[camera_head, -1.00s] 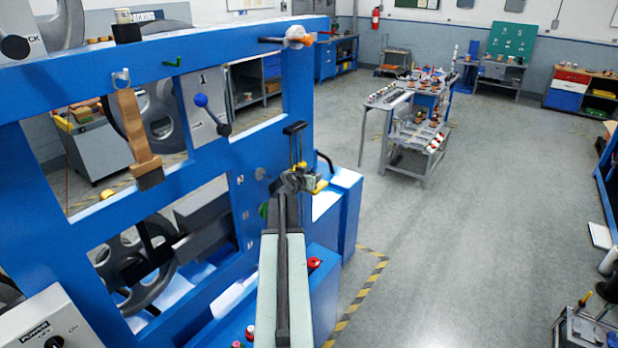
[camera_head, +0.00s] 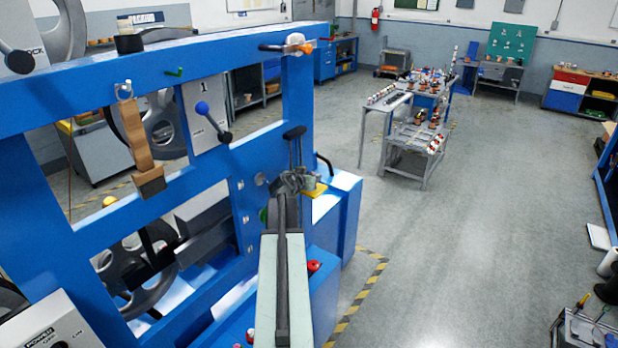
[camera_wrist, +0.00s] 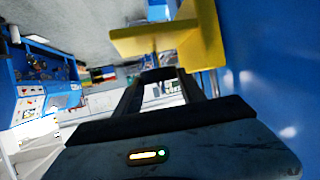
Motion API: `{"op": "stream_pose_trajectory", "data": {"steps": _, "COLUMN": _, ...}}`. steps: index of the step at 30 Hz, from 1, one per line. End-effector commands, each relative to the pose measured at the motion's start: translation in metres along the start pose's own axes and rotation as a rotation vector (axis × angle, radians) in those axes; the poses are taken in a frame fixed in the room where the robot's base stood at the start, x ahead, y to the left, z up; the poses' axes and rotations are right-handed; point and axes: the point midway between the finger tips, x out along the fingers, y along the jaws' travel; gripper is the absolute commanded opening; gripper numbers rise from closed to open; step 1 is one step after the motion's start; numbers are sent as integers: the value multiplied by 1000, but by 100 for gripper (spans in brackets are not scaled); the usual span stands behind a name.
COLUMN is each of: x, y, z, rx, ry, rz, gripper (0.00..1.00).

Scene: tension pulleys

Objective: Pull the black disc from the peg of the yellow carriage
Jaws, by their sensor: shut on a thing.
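In the head view my gripper (camera_head: 291,182) is at the right end of the blue machine frame, beside the yellow carriage (camera_head: 316,190), which is mostly hidden behind it. In the wrist view the yellow carriage (camera_wrist: 205,42) is a bent plate at the top, close to the blue wall. My gripper (camera_wrist: 158,76) is shut on a small dark piece, the black disc (camera_wrist: 157,73), seen edge-on between the fingertips. It is just below the yellow plate. A thin peg-like line (camera_wrist: 155,46) shows between plate and disc; I cannot tell whether the disc is still around it.
A black-topped post (camera_head: 294,132) rises by my gripper. Open floor (camera_head: 470,270) lies right. A grey workbench (camera_head: 385,110) stands farther back.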

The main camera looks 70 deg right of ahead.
Motion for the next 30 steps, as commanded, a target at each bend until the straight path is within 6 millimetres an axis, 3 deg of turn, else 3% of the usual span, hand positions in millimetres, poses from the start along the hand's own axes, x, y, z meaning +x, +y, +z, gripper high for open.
{"op": "stream_pose_trajectory", "data": {"steps": 13, "x": -1, "y": -1, "z": -2, "rx": -1, "ry": 1, "rz": -1, "gripper": 0}}
{"op": "stream_pose_trajectory", "data": {"steps": 30, "x": -14, "y": -1, "z": -32, "rx": -1, "ry": 1, "rz": -2, "gripper": 0}}
